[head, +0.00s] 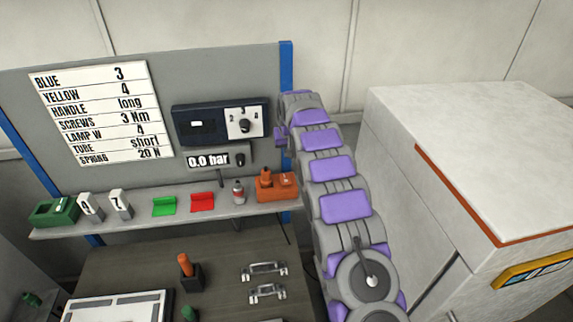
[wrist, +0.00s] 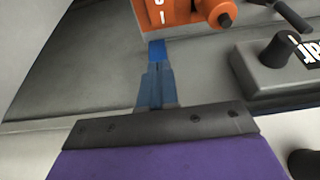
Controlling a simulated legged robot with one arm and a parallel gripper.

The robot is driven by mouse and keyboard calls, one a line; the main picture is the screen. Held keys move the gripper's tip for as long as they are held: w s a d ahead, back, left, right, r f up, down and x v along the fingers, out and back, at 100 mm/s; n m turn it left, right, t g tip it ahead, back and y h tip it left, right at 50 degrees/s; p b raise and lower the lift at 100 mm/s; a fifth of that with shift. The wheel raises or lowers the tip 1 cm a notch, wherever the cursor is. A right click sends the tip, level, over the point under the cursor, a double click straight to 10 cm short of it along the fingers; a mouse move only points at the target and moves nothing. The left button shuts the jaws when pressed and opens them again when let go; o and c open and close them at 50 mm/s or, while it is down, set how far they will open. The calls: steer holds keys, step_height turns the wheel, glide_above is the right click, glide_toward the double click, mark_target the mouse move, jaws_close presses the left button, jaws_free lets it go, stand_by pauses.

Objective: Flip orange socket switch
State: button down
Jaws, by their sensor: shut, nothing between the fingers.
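The orange socket (head: 277,188) sits at the right end of the grey shelf. A round orange knob or plug stands up on its left part, and a small marked switch area (head: 287,181) is on its right part. In the wrist view the orange socket (wrist: 188,12) is cut off by the top edge, with white marks on its left part. My gripper (wrist: 157,50) is shut and empty. Its blue fingertips point at the socket's marked part and appear just short of it; I cannot tell whether they touch. In the head view my arm hides the fingertips.
A dark blue panel with a dial (head: 222,122) and a 0.0 bar display (head: 208,161) are on the backboard. A small bottle (head: 238,191) and a red piece (head: 202,202) stand left of the socket. A large white cabinet (head: 470,150) is on the right.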

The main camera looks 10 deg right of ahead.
steer(key=v, duration=0.2)
steer(key=w+v, duration=0.1)
steer(key=v, duration=0.2)
steer(key=shift+r, duration=0.3)
steer(key=shift+w, duration=0.1)
steer(key=shift+f, duration=0.1)
